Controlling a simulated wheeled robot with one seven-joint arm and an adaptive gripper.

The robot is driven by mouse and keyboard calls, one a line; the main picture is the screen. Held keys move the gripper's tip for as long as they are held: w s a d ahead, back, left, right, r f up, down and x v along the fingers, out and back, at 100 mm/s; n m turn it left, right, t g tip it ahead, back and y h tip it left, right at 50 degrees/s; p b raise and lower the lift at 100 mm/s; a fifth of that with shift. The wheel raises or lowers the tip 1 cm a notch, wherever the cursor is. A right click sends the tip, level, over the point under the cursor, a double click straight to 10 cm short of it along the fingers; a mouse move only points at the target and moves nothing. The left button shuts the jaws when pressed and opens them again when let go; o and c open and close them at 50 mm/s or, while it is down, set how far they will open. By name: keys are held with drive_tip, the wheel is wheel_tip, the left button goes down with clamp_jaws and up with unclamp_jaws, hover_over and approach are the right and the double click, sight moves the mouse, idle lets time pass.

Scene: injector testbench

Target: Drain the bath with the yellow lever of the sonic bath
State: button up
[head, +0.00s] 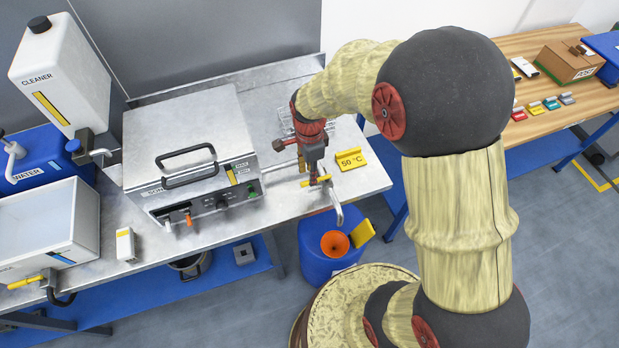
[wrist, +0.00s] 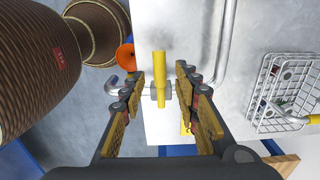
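The sonic bath (head: 190,112) is a metal box with its lid shut and a black handle on top, standing on the steel bench. Its drain valve with a yellow lever (head: 322,181) sits near the bench's front edge, right of the bath, and ends in a metal spout (head: 338,208). My gripper (head: 316,170) points down at the valve. In the wrist view the yellow lever (wrist: 160,78) lies between the fingers of my gripper (wrist: 161,85), which are open with a gap on both sides. Contact with the lever is not visible.
Below the spout stands a blue drum (head: 322,262) with an orange funnel (head: 335,243). A yellow 50 °C sign (head: 351,160) stands right of the valve. A wire basket (wrist: 285,92) is close by. At left are another tank (head: 45,225) and a cleaner canister (head: 62,75).

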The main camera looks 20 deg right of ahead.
drive_tip(key=shift+f, duration=1.8)
drive_tip(key=shift+c, duration=0.4)
clamp_jaws()
